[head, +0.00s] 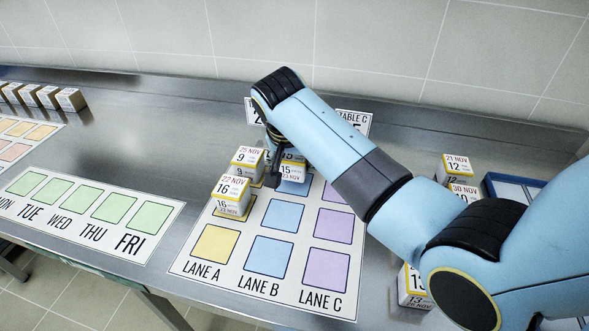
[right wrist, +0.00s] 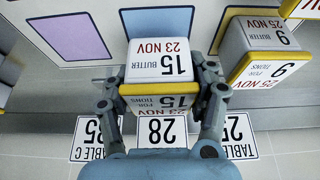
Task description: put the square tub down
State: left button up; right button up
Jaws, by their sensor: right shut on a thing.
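The square tub (head: 292,173), white with a yellow band and marked 15, 23 NOV and butter portions, is in my right gripper (head: 276,170) at the back of lane B on the lane mat (head: 226,269). In the right wrist view, the fingers of my right gripper (right wrist: 163,98) are shut on both sides of the tub (right wrist: 160,60). A blue square (right wrist: 155,20) shows beyond it. I cannot tell whether the tub touches the mat. My arm hides part of lane C. My left gripper is not in view.
Tubs marked 9 (head: 247,161) and 16 (head: 233,193) stand in lane A, close to the held tub's left. Front squares of lanes A, B and C are bare. A table C card (head: 354,122) stands behind. More tubs (head: 457,168) stand at right. A weekday mat (head: 90,212) lies left.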

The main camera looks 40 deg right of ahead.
jog(key=shift+s+f, duration=0.1)
jog(key=shift+f, duration=1.25)
jog(key=o, duration=1.3)
jog(key=v, duration=1.2)
jog(key=shift+d+r+p, duration=0.1)
jog(key=shift+r+p, duration=0.05)
jog(key=shift+p, duration=0.15)
